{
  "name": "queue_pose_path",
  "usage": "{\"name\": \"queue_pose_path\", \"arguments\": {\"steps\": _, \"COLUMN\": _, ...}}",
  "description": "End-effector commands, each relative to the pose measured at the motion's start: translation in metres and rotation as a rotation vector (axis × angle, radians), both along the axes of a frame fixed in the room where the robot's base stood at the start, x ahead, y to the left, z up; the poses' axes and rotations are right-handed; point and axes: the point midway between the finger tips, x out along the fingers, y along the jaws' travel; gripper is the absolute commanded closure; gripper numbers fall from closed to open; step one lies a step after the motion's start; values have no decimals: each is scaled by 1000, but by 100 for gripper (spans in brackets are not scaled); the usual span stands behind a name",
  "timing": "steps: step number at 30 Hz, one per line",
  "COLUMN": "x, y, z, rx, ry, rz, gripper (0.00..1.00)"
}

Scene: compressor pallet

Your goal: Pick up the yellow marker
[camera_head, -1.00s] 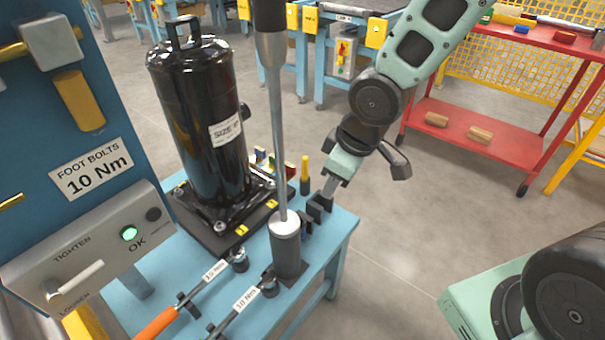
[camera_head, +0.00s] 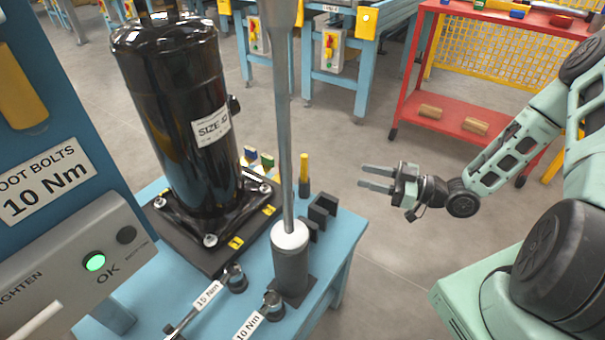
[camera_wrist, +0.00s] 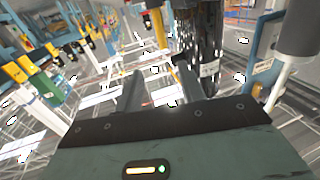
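The yellow marker (camera_head: 304,168) stands upright in the head view, its lower part dark, near the far right edge of the blue table (camera_head: 345,235). My gripper (camera_head: 361,176) is to the right of the marker, off the table's edge, with its fingers pointing left towards it. The two fingers are apart with nothing between them, and a clear gap separates them from the marker. In the wrist view my gripper (camera_wrist: 157,76) also shows spread, empty fingers. A yellow upright thing (camera_wrist: 158,28) shows beyond them there, but I cannot tell whether it is the marker.
A tall metal shaft rises from a grey cylinder (camera_head: 291,265) in front of the marker. Dark holder blocks (camera_head: 322,208) stand just nearer than the marker. The black compressor (camera_head: 180,120) is to the left. A red shelf cart (camera_head: 450,125) stands behind. Open floor lies right of the table.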

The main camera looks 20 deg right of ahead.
Motion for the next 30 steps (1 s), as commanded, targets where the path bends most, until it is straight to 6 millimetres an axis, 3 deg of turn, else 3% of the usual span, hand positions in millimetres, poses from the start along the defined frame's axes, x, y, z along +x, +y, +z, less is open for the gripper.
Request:
{"name": "queue_pose_path", "arguments": {"steps": 15, "x": 62, "y": 78, "z": 0, "rx": -1, "ry": -1, "rz": 3, "gripper": 61}}
{"name": "queue_pose_path", "arguments": {"steps": 25, "x": 79, "y": 100, "z": 0, "rx": 0, "ry": 1, "rz": 2, "gripper": 61}}
{"name": "queue_pose_path", "arguments": {"steps": 30, "x": 93, "y": 121, "z": 2, "rx": 0, "ry": 0, "rz": 3, "gripper": 61}}
